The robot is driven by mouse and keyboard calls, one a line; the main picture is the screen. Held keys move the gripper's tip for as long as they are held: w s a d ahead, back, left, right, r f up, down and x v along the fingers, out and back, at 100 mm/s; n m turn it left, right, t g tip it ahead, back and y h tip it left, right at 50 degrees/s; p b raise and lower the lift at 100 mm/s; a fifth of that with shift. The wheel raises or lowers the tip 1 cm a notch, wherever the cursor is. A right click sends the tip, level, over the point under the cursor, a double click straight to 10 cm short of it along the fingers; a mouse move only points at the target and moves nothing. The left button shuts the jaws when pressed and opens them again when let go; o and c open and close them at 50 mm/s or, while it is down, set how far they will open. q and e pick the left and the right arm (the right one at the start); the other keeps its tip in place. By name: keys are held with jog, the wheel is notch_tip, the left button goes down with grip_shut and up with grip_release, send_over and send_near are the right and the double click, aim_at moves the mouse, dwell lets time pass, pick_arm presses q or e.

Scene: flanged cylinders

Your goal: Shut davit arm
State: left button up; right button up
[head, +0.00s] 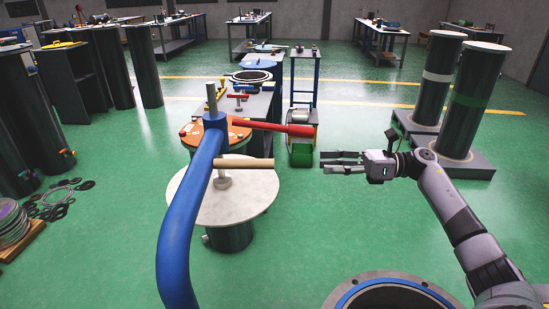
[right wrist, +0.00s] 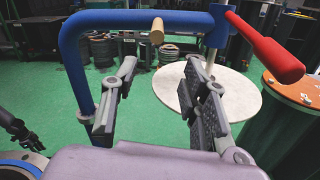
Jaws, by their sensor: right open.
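The blue davit arm (head: 190,190) is a bent pipe that rises from the bottom of the head view to a hub with a red handle (head: 272,128). A pale round lid (head: 250,200) shows below it, with a tan rod handle (head: 245,163) above the lid. My right gripper (head: 340,163) is open and empty, right of the red handle and apart from it. In the right wrist view, the blue arm (right wrist: 140,20) crosses beyond the open fingers (right wrist: 158,80).
An open cylinder with a blue ring (head: 395,292) is at the bottom right. An orange-topped cylinder (head: 240,132) stands behind the hub. Two tall dark cylinders (head: 433,90) stand on plinths at right. Green floor is clear between my right gripper and the lid.

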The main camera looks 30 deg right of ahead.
jog(key=p, duration=0.3)
send_near(259, 164)
jog(key=p+x, duration=0.1)
jog(key=x, duration=0.2)
jog(key=p+x, duration=0.1)
jog(key=x, duration=0.2)
jog(key=w+p+x, duration=0.1)
jog(key=x, duration=0.2)
jog(key=shift+d+f, duration=0.25)
jog(key=shift+w+a, duration=0.15)
jog(key=shift+a, duration=0.1)
pick_arm(q)
notch_tip(259, 164, up, 6)
jog(key=a, duration=0.2)
jog(key=shift+a+r, duration=0.2)
jog(key=shift+a, duration=0.1)
pick_arm(e)
jog(key=shift+w+a+f, duration=0.1)
jog(key=shift+a+f, duration=0.05)
pick_arm(q)
jog(key=shift+s+a, duration=0.1)
pick_arm(e)
jog(key=shift+c, duration=0.5)
grip_shut()
